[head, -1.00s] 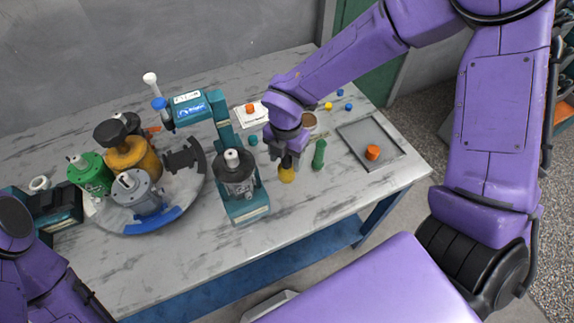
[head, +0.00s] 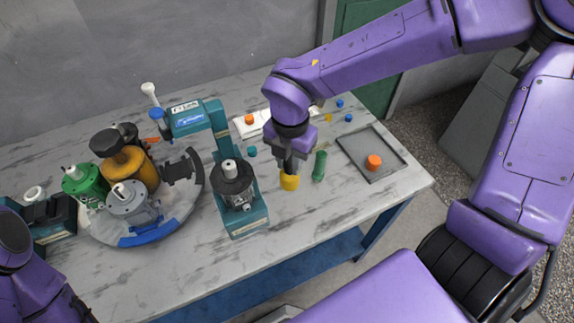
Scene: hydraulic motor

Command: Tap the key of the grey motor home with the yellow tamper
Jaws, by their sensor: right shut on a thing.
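The yellow tamper (head: 289,181) is upright under my right gripper (head: 291,166), which is shut on its upper part. I cannot tell whether its lower end touches the table. A light grey motor (head: 130,204) stands on the round turntable at the left, shaft up. A second motor, grey with a dark top (head: 235,172), sits in the teal press-like stand (head: 248,226), left of the tamper. The key is too small to make out on either motor. My left arm shows at the lower left edge, and its gripper is not in view.
The turntable (head: 185,207) also carries a green motor (head: 85,183) and an orange one (head: 128,165). A green cylinder (head: 319,165) stands just right of the tamper. A grey tray (head: 385,146) holds an orange piece (head: 374,162). The table's front middle is clear.

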